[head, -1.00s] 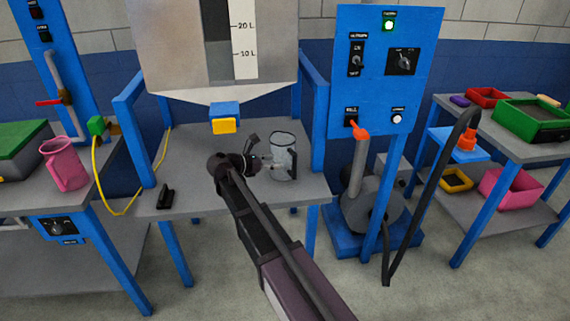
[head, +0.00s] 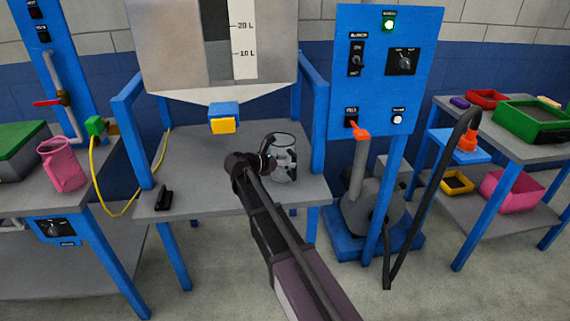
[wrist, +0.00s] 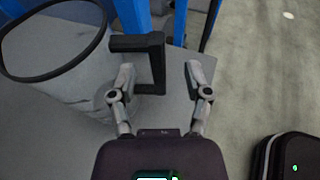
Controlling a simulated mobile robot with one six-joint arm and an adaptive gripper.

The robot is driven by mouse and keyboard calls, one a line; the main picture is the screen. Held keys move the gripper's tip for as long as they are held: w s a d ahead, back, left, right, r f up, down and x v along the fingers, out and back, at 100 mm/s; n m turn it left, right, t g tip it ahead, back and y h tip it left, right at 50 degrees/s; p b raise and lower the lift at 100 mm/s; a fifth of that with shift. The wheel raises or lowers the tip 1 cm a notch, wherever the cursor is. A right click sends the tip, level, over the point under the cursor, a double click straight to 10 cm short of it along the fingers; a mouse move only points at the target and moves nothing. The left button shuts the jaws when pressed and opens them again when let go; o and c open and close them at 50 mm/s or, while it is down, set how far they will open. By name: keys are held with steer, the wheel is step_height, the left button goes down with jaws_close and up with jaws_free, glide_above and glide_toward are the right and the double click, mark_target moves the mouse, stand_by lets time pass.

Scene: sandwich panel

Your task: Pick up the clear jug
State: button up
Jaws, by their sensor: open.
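The clear jug (head: 284,166) stands upright on the grey table under the hopper, toward the table's right side. In the wrist view the jug (wrist: 62,80) fills the left, with its dark rim and its dark handle (wrist: 150,62) pointing right. My gripper (wrist: 159,72) is open, with one finger on each side of the handle's outer upright as seen from above. I cannot tell whether either finger touches it. In the head view my gripper (head: 268,152) overlaps the jug and hides part of it.
The hopper's yellow-and-blue outlet (head: 223,124) hangs above the table (head: 200,180), left of the jug. A small black object (head: 163,198) lies at the table's front left. A pink jug (head: 63,165) stands on the left bench. A blue control panel (head: 385,70) rises to the right.

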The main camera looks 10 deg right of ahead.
mark_target(295, 179)
steer(key=shift+b+x, duration=0.45)
steer(key=shift+x, duration=1.5)
jaws_close()
